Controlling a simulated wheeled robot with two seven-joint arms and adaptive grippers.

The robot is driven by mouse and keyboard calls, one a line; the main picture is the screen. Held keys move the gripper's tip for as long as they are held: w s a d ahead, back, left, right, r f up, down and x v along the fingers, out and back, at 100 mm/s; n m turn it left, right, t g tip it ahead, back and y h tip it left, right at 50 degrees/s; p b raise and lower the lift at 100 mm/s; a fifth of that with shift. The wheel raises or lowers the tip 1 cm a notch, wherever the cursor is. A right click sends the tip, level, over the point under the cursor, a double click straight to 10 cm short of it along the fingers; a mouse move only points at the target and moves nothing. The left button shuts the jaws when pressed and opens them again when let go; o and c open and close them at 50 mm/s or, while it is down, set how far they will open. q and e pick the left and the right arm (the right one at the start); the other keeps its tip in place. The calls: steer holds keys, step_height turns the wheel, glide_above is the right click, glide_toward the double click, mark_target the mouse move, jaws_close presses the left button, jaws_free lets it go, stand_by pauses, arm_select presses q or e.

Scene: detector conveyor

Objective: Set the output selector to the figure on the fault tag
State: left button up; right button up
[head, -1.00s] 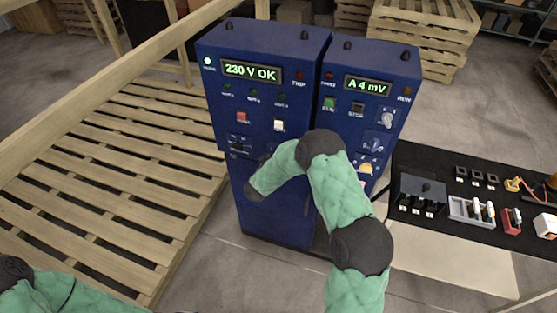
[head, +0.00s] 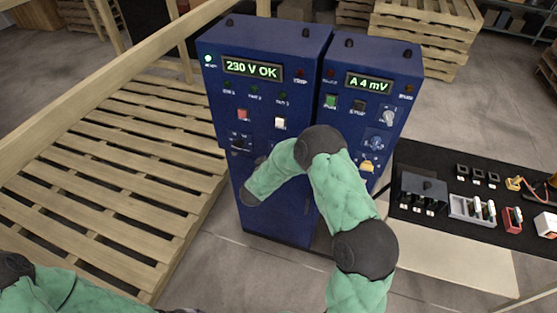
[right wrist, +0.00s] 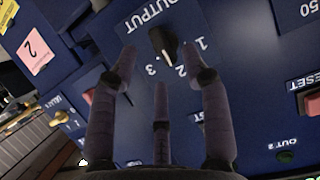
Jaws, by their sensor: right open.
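The output selector (right wrist: 163,46) is a black knob on the blue panel, under the word OUTPUT, with figures 1, 2 and 3 around it. The right wrist view is upside down. The knob's white mark points toward the 2 and 3 side; I cannot tell exactly which. The pink fault tag (right wrist: 33,48) bears what reads as a 2. My right gripper (right wrist: 165,76) is open, with its fingers spread in front of the knob; contact is unclear. In the head view the selector (head: 240,142) is on the left cabinet. My left gripper is not visible.
The left cabinet (head: 262,38) shows 230 V OK; the right cabinet (head: 378,55) shows A 4 mV. Push buttons sit near the selector. A black-topped table (head: 445,160) with small parts stands at right. A wooden pallet (head: 110,170) lies at left.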

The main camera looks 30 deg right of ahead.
steer(key=v, duration=0.8)
steer(key=shift+s+a, duration=0.1)
